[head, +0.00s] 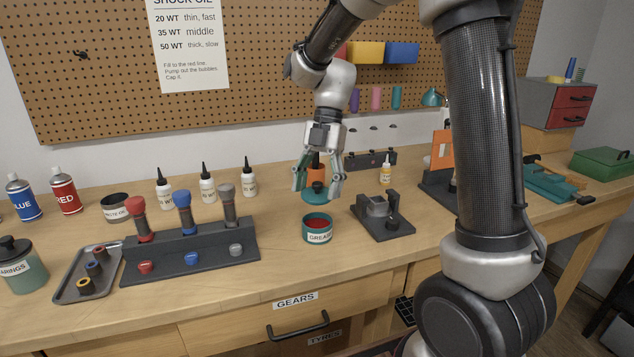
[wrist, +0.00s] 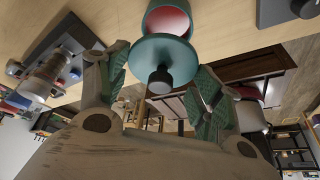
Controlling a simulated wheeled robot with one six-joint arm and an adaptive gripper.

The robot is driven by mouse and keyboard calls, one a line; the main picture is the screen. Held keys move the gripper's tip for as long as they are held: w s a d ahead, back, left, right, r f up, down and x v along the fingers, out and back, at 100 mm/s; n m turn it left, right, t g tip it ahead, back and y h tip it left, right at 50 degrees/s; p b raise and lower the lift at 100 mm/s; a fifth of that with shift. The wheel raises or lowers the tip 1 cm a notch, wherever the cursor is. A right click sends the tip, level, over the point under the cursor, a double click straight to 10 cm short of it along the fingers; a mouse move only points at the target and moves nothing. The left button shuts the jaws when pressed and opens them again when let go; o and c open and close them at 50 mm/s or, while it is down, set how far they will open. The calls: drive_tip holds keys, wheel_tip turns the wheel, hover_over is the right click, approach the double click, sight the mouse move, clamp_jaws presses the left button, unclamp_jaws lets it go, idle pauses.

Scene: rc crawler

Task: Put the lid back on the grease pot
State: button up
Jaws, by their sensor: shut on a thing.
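The grease pot (head: 318,235) stands upright on the bench, a teal pot with a white label, open at the top with red grease showing. My gripper (head: 318,187) is above the pot in the head view, its fingers pointing down. It is shut on the teal lid (head: 316,196), with a finger at either side of the rim. The lid's dark knob (wrist: 160,80) faces my palm in the wrist view. There the lid (wrist: 150,52) is apart from the pot (wrist: 150,18) and covers part of it.
A dark shock stand (head: 190,257) and a parts tray (head: 75,285) are left of the pot. A dark grey fixture (head: 385,222) is close on its right. Several white bottles (head: 207,187) stand behind. Bench in front of the pot is clear.

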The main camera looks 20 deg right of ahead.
drive_tip(key=shift+f, duration=2.75)
drive_tip(key=shift+f, duration=0.15)
drive_tip(key=o, duration=0.9)
drive_tip(key=shift+o, duration=1.1)
